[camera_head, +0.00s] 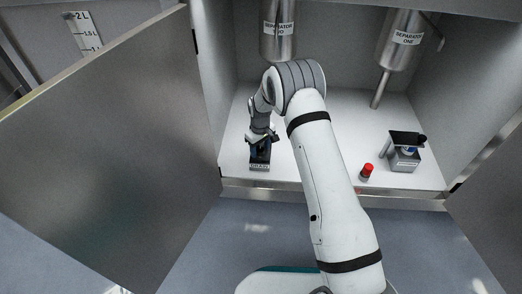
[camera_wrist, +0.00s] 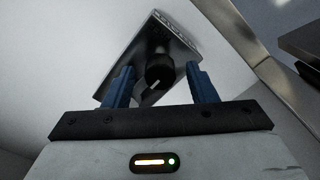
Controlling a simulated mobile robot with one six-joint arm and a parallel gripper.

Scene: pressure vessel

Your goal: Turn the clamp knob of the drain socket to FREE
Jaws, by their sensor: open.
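The drain socket (camera_head: 260,164) is a small dark block with a "DRAIN" label on its front, on the white cabinet floor at the left. In the wrist view the socket's grey plate (camera_wrist: 185,52) shows tilted, with a round black knob (camera_wrist: 159,68) that has a pale line on its face. My gripper (camera_wrist: 157,82) is open, with one blue finger on each side of the knob. A gap shows between the knob and each finger. In the head view my gripper (camera_head: 262,142) is over the socket and hides the knob. I cannot read the knob's setting.
A vessel labelled "SEPARATOR TWO" (camera_head: 278,30) hangs behind my arm, and "SEPARATOR ONE" (camera_head: 405,38) with a pipe hangs at the right. A red-capped item (camera_head: 367,171) and a grey device (camera_head: 404,157) stand at the right. The open cabinet door (camera_head: 110,150) fills the left.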

